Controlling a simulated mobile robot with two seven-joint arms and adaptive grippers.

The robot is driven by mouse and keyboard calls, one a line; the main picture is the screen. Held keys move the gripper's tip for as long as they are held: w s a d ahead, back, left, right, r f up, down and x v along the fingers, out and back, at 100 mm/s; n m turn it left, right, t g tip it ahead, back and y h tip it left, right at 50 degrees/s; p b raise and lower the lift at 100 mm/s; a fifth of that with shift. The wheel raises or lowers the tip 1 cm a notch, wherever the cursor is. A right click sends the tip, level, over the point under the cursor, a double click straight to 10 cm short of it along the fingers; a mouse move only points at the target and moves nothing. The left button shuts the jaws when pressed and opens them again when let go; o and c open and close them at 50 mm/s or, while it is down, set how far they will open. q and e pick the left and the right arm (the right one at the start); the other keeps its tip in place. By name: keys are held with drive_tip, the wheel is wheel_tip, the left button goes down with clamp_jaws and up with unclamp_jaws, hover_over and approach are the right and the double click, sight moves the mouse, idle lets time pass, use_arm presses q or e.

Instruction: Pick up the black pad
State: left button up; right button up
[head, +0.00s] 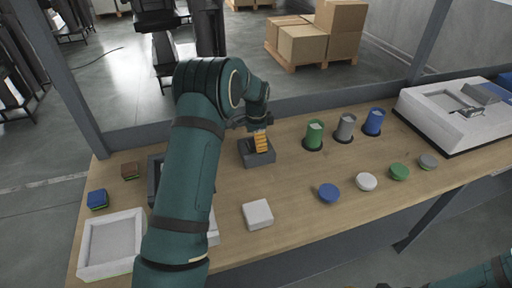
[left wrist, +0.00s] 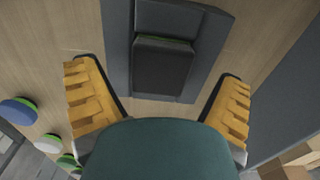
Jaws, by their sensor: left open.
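The black pad (left wrist: 162,68) is a dark, squarish piece with a thin green edge, lying in a dark grey holder (left wrist: 117,60) in the left wrist view. In the head view the grey holder (head: 257,158) stands on the table, and the pad in it is hard to make out behind my fingers. My left gripper (head: 262,141) is over the holder, pointing down. In the left wrist view its orange fingers (left wrist: 158,100) are wide apart with nothing between them. Only dark scraps, perhaps of my right gripper, show at the head view's bottom edge.
Green (head: 314,136), grey (head: 345,128) and blue (head: 374,122) cylinders stand to the right. Several discs, including a blue one (head: 329,193), line the front.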

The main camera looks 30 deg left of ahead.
use_arm(q)
drive_tip(key=shift+f, duration=0.5)
drive_tip(key=c, duration=1.2)
drive_tip(key=shift+c, duration=0.2)
